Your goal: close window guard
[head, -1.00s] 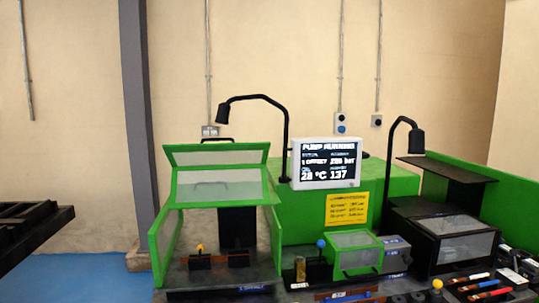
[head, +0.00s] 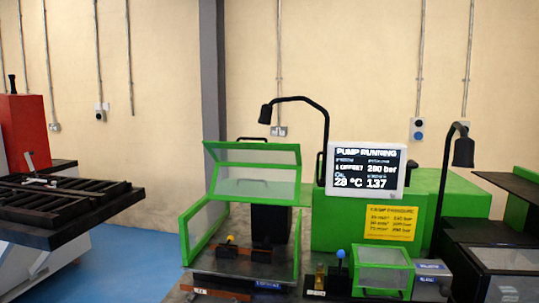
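The green-framed window guard (head: 251,153) with clear panels stands at the left end of the green machine. Its upper panel is tilted up and the front is open, so the inside shows. Green-edged clear side panels flank the open bay, the left one (head: 207,217) showing clearly. A smaller green-framed clear box (head: 383,270) sits to the right and looks closed. Neither of my grippers is in view.
A display (head: 365,169) reading "PUMP RUNNING" and a yellow notice (head: 390,223) are on the machine. Black gooseneck lamps arch above it. A blue-knobbed lever (head: 340,254) stands by the small box. A black slatted table (head: 65,206) is at left, with clear blue floor (head: 140,265) between.

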